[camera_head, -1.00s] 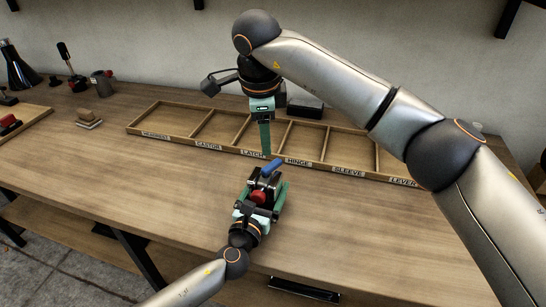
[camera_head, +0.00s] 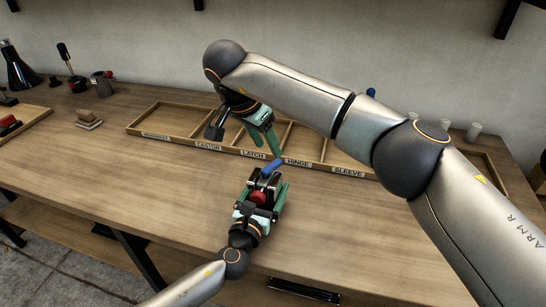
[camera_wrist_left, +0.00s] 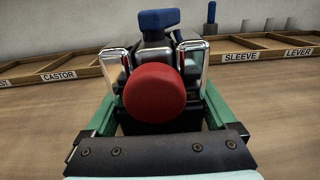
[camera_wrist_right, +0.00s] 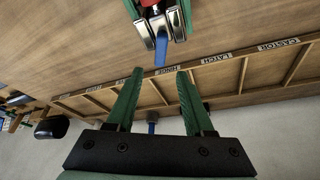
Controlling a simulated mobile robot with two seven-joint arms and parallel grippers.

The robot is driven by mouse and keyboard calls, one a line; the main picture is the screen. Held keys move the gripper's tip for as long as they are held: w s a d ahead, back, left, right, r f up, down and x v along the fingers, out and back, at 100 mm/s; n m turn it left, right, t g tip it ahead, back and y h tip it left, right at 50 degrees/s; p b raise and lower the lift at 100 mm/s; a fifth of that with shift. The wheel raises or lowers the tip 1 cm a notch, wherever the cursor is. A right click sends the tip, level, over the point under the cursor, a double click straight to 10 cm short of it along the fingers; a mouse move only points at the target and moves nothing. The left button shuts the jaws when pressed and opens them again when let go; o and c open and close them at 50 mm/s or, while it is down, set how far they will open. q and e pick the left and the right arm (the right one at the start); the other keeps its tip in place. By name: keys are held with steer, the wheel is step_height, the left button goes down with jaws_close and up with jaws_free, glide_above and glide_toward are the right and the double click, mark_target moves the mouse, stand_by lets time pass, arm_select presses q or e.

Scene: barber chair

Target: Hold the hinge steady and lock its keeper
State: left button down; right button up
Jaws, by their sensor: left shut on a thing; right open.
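The hinge (camera_wrist_left: 112,72) is a dark block with bright metal side plates and a round red knob (camera_wrist_left: 155,93). Its keeper appears to be the blue lever (camera_head: 272,166) on the far end, which also shows in the left wrist view (camera_wrist_left: 159,19). My left gripper (camera_head: 263,190) is shut on the hinge, with green fingers along both sides, over the bare bench. My right gripper (camera_head: 270,150) is open and tilted, just beyond the blue lever. In the right wrist view its fingers (camera_wrist_right: 155,85) are apart and empty, and the blue lever (camera_wrist_right: 161,50) lies outside them.
A shallow wooden tray (camera_head: 222,149) with labelled compartments runs along the back of the bench (camera_head: 130,190), close behind the right gripper. A small block stack (camera_head: 88,119) and dark tools stand at the left. The bench's left front is clear.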

mark_target(275, 162)
steer(key=x, duration=0.6)
steer(key=shift+f, duration=0.1)
steer(key=shift+c, duration=0.2)
jaws_close()
